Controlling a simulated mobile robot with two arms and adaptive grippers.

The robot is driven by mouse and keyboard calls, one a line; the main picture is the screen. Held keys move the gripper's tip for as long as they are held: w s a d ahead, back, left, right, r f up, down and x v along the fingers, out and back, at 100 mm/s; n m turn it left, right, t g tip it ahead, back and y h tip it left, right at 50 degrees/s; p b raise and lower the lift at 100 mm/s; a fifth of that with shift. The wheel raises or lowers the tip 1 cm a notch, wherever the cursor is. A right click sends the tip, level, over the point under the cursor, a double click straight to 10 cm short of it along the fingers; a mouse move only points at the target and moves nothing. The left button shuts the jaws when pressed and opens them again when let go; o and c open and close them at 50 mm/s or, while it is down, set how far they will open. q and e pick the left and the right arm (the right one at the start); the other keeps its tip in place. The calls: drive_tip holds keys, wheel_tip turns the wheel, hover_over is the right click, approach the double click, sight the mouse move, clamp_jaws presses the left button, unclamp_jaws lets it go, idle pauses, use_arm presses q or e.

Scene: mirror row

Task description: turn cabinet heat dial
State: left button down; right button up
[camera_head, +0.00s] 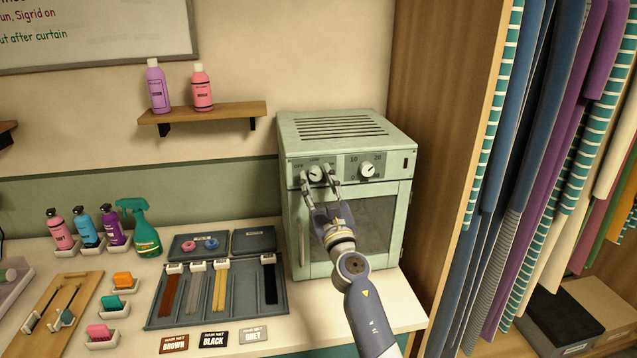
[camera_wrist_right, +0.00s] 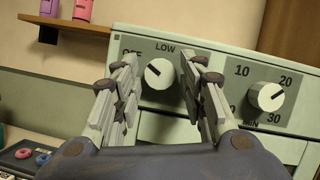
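The pale green cabinet (camera_head: 299,232) stands on the counter against the wall. Its heat dial (camera_head: 315,173), a white knob marked OFF and LOW, is on the left of the top panel. The heat dial also shows in the right wrist view (camera_wrist_right: 159,73), its dark pointer line tilted toward the upper left. My right gripper (camera_head: 318,177) is open in front of the panel, one finger on each side of the heat dial. In the right wrist view its fingers (camera_wrist_right: 160,75) are apart from the knob at both sides. My left gripper is not in view.
A second dial (camera_head: 367,170), marked in minutes, sits right of the heat dial. A wooden shelf (camera_head: 205,115) with two bottles hangs at upper left. A dark tray (camera_head: 160,318) of hair swatches lies left of the cabinet.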

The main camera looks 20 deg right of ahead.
drive_tip(key=c, duration=0.5)
drive_tip(key=shift+a+f+m+h+b, duration=0.1)
drive_tip(key=shift+f+m+h+b, duration=0.1)
drive_tip(key=shift+m+h+b, duration=1.1)
drive_tip(key=m+h, duration=0.1)
drive_tip(key=m, duration=0.3)
drive_tip(key=shift+a+m+g+b, duration=0.1)
drive_tip(key=shift+m+g+b, duration=0.2)
drive_tip(key=shift+m+g, duration=0.1)
drive_tip(key=m+h, duration=0.1)
drive_tip(key=m, duration=0.1)
drive_tip(key=m+g+h+b, duration=0.1)
drive_tip(key=m, duration=0.2)
drive_tip(key=shift+w+a+r+h, duration=0.1)
drive_tip(key=shift+a+r+h, duration=0.05)
drive_tip(key=shift+h, duration=0.15)
drive_tip(key=shift+r+m+g+h+b, duration=0.1)
drive_tip(key=shift+m+g+h+b, duration=0.3)
drive_tip(key=shift+m, duration=0.75)
drive_tip(key=shift+m+g+h+b, duration=0.25)
drive_tip(key=shift+m+g, duration=0.25)
drive_tip(key=shift+m, duration=0.65)
